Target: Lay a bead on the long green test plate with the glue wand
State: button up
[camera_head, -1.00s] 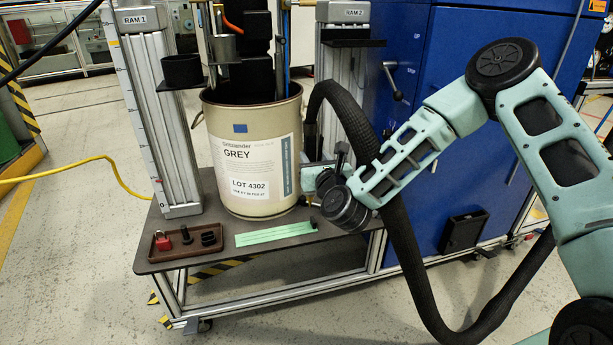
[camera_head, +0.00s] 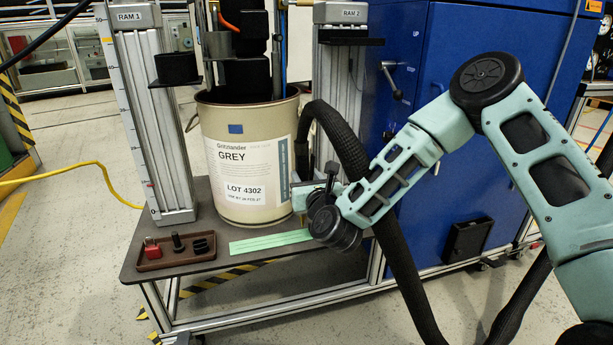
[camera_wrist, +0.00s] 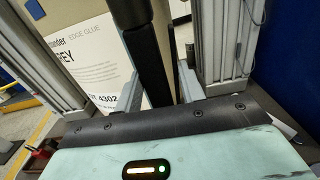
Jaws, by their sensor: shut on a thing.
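The long green test plate (camera_head: 270,242) lies flat along the front edge of the bench, in front of the grey-glue drum. My gripper (camera_head: 307,196) is just above the plate's right end. It is shut on the glue wand, whose black body (camera_wrist: 150,62) stands between the two fingers (camera_wrist: 160,90) in the wrist view. A small brownish tip shows under the gripper in the head view, close to the plate's right end; I cannot tell whether it touches. My wrist hides part of that end. No bead is discernible on the plate.
The drum (camera_head: 245,165) stands close behind the plate and gripper. A brown tray (camera_head: 176,262) with a red padlock and black parts lies to the left. A thick black hose (camera_head: 398,255) loops beside my arm. A blue cabinet (camera_head: 475,125) stands behind on the right.

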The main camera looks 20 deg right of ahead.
jog(key=shift+f, duration=0.45)
jog(key=shift+s+a+f+b, duration=0.1)
jog(key=shift+f+b, duration=0.35)
jog(key=shift+b, duration=0.05)
dwell(0.4)
jog(key=shift+a, duration=0.3)
jog(key=c, duration=0.5)
jog(key=shift+a, duration=0.45)
grip_shut()
jog(key=a+b, duration=0.2)
jog(key=a, duration=1.5)
jog(key=shift+s+b, duration=0.15)
jog(key=shift+b, duration=0.15)
jog(key=o, duration=0.5)
grip_release()
jog(key=shift+a, duration=0.25)
jog(key=shift+o, duration=0.4)
